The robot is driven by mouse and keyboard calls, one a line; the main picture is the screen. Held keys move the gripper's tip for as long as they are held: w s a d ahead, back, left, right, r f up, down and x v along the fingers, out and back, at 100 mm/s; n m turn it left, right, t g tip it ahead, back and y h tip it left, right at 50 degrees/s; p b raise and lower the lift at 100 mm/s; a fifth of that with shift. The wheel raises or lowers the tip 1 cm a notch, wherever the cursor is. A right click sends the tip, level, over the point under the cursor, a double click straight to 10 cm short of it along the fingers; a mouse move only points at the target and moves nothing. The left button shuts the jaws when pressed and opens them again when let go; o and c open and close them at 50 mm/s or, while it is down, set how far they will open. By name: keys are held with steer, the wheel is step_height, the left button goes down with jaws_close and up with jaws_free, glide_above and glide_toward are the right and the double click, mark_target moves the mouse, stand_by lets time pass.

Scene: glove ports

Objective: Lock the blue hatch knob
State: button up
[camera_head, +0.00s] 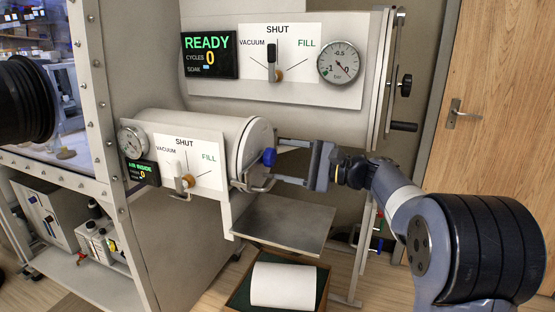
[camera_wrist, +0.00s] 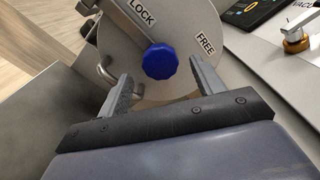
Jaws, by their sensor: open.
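The blue hatch knob (camera_head: 269,157) sits on the round end hatch (camera_head: 247,140) of the small white cylinder in the head view. In the wrist view the blue knob (camera_wrist: 160,61) is at the middle of the hatch disc (camera_wrist: 178,25), with a LOCK label (camera_wrist: 141,13) at upper left and a FREE label (camera_wrist: 205,44) at right. My gripper (camera_wrist: 160,80) is open; its two fingers stand on either side of the knob's lower part in that view. My gripper also shows right of the hatch in the head view (camera_head: 290,163).
A metal shelf (camera_head: 283,222) lies below the hatch. A white cylinder (camera_head: 283,285) lies in a green-lined box (camera_head: 240,292) on the floor. A larger chamber with a gauge (camera_head: 338,62) is above. A bent metal handle (camera_wrist: 105,70) is left of the knob.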

mark_target(274, 159)
steer(key=v, duration=0.7)
steer(key=shift+d, duration=0.25)
steer(key=shift+s, duration=0.1)
steer(key=x, duration=1.1)
steer(key=shift+r+p, duration=0.15)
steer(key=shift+p, duration=0.15)
steer(key=shift+d+m, duration=0.15)
steer(key=shift+m, duration=0.15)
steer(key=shift+f, duration=0.2)
